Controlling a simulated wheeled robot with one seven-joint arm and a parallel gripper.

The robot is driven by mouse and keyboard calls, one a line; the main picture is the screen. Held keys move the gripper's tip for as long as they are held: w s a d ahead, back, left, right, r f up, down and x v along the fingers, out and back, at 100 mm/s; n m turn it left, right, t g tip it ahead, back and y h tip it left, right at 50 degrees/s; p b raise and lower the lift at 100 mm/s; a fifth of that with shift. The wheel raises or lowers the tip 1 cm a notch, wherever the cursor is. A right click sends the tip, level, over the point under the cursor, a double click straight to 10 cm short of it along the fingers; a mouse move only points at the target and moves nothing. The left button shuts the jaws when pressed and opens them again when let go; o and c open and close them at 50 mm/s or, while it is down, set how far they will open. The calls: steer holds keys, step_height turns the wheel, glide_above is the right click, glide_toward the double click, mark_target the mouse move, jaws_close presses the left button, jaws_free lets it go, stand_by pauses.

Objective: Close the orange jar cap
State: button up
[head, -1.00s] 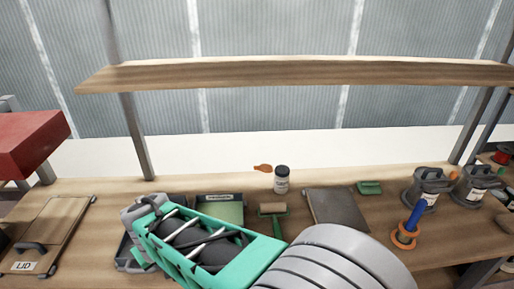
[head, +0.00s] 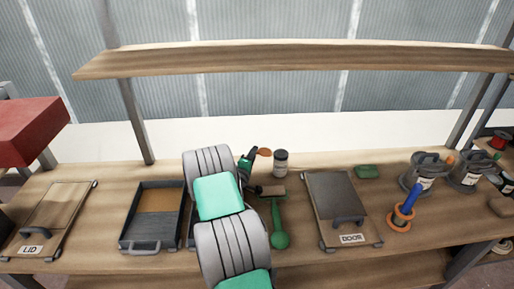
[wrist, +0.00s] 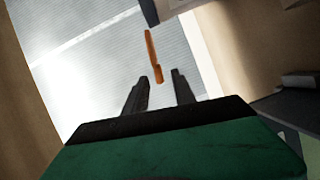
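The jar (head: 281,163) is a small dark bottle with a pale label, upright at the back of the workbench. Its orange cap (head: 264,153) sticks out to the left of the jar's top. In the wrist view the orange cap (wrist: 153,57) is a thin strip seen edge-on, its near end at the gap between the fingertips. My gripper (wrist: 160,77) is open, with a clear gap between its two dark fingers. In the head view my gripper (head: 252,154) is just left of the orange cap. I cannot tell whether they touch.
A "DOOR" panel (head: 335,197) lies to the right, a dark tray (head: 129,227) and a "LID" panel (head: 60,215) to the left. A wooden shelf (head: 300,58) spans above the bench.

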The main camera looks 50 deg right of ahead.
steer(key=p+x, duration=0.1)
steer(key=x, duration=0.4)
steer(key=shift+w+d, duration=0.1)
steer(key=shift+d, duration=0.2)
jaws_close()
stand_by(1.0)
